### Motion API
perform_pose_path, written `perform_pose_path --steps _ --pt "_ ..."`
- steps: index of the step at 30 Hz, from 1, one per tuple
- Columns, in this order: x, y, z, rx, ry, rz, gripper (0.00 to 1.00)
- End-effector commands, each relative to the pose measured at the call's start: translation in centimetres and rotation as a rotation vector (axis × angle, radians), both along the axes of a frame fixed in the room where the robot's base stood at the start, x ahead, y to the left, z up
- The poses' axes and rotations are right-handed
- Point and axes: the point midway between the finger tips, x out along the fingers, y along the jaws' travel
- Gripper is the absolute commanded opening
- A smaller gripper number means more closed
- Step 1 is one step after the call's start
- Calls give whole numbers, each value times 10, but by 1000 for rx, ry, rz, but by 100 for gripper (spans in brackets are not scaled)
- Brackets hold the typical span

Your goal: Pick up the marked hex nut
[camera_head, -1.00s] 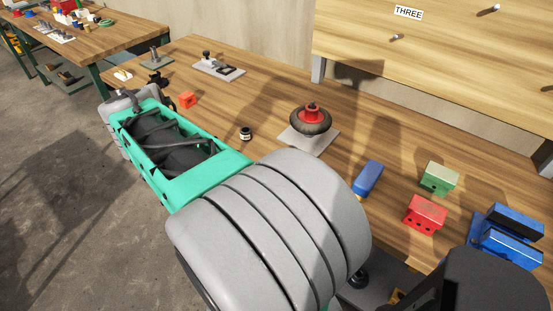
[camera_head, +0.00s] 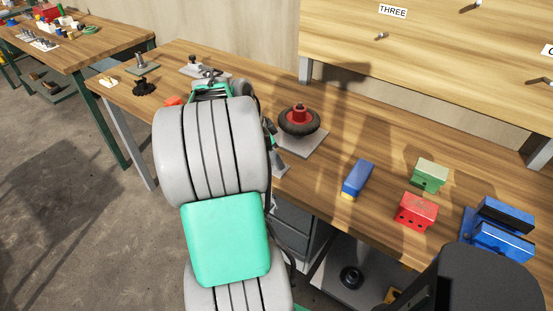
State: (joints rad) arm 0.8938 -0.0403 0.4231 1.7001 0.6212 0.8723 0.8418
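I cannot make out a marked hex nut in this view. The small dark round piece with a light label that showed on the bench a second ago is now out of sight, and my arm covers that area. My arm rises through the middle of the picture and reaches over the bench. Dark and grey parts at its right side, probably my gripper (camera_head: 276,158), show over the bench's front edge, left of the wheel stand. They are too small and too covered to tell their opening or whether they hold anything.
A black wheel with a red hub (camera_head: 299,121) stands on a grey plate. A black knob-like piece (camera_head: 143,87) and an orange block (camera_head: 173,101) lie left.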

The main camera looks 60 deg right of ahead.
Motion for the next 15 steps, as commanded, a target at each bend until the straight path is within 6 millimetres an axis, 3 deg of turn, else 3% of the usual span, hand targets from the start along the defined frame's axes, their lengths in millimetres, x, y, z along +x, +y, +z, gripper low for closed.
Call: perform_pose_path --steps 2,15 --pt "0 0 0 0 0 1 53" --pt "1 1 0 0 1 2 17"
